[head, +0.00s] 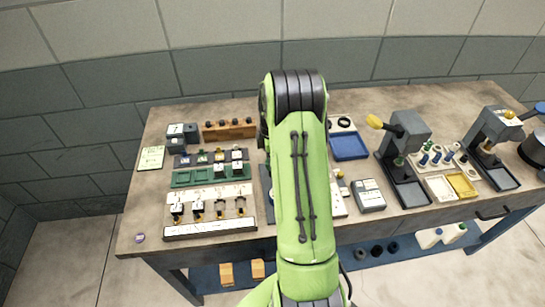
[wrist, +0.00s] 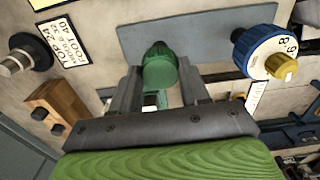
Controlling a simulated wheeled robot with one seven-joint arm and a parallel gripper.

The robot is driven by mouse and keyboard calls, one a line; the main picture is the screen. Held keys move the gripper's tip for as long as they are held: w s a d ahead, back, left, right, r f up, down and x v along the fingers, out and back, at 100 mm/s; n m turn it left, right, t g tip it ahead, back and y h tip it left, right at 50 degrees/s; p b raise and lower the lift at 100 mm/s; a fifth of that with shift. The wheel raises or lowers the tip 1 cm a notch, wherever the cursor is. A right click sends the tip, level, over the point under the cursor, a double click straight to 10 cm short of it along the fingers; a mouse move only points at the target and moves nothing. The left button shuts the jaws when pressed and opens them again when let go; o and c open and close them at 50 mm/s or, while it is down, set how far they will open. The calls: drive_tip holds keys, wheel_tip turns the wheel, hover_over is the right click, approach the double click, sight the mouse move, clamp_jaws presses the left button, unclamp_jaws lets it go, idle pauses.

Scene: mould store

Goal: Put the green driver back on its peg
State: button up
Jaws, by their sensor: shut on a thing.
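The green driver (wrist: 159,72) shows in the wrist view as a round ribbed green handle with a darker green tip on top. My gripper (wrist: 160,80) has one finger on each side of it and is shut on it. The driver is in front of a blue-grey plate (wrist: 195,35); whether it touches the plate I cannot tell. No peg can be made out in the wrist view. In the head view my green arm hides the gripper and the driver.
In the wrist view a blue-and-yellow numbered dial (wrist: 268,52) is right of the gripper, and a black knob (wrist: 18,58) and wooden block (wrist: 62,106) are left. In the head view, grey presses (head: 405,150), a blue tray (head: 348,147) and racks (head: 208,212) crowd the bench (head: 140,215).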

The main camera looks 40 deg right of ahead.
drive_tip(key=shift+f, duration=0.25)
drive_tip(key=o, duration=1.8)
drive_tip(key=shift+r, duration=0.15)
drive_tip(key=shift+r+p, duration=2.6)
drive_tip(key=shift+r, duration=1.05)
